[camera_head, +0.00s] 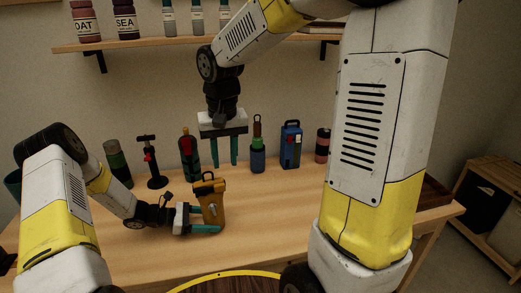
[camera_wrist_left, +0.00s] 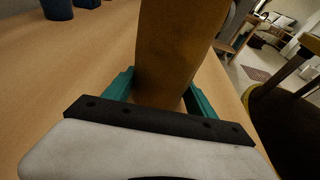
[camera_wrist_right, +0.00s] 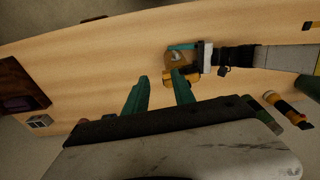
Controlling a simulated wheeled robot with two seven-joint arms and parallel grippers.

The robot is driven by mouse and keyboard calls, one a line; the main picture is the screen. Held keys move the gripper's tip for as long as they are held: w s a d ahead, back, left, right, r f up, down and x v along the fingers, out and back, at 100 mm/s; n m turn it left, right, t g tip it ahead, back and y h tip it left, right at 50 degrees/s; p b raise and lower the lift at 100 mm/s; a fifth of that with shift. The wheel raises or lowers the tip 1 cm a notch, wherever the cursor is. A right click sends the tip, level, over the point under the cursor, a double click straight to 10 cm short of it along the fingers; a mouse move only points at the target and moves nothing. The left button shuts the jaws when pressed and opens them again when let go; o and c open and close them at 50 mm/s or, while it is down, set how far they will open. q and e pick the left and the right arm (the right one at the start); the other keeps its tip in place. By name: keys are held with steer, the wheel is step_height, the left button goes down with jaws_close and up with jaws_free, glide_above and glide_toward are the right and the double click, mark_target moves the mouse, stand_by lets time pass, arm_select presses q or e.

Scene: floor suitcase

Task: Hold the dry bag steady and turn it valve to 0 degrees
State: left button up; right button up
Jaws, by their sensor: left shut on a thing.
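My right gripper (camera_head: 224,151) is open and empty, pointing down above and behind the bag. In the right wrist view the bag (camera_wrist_right: 178,58) lies beyond its fingers, in the left gripper.
A row of bottles, a pump (camera_head: 151,165) and a blue container (camera_head: 291,146) stands along the table's back. A wall shelf (camera_head: 150,42) with jars is above. A round dark surface with a yellow rim (camera_head: 222,275) is at the front. The table right of the bag is clear.

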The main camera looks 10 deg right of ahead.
steer(key=s+d+r+t+y, duration=0.1)
steer(key=s+d+r+t, duration=0.2)
steer(key=s+d+r, duration=0.3)
steer(key=s+d, duration=0.1)
steer(key=s, duration=0.2)
steer(key=shift+s+r, duration=0.3)
steer(key=shift+d, duration=0.1)
steer(key=shift+w+f, duration=0.1)
steer(key=c, duration=0.6)
steer(key=shift+w+f, duration=0.2)
steer(key=shift+f, duration=0.1)
jaws_close()
steer(key=g+y, duration=0.6)
steer(key=y, duration=0.6)
glide_toward(214, 207)
steer(key=shift+t, duration=0.3)
steer(key=x, duration=0.6)
steer(key=shift+s+f, duration=0.1)
steer(key=shift+f, duration=0.1)
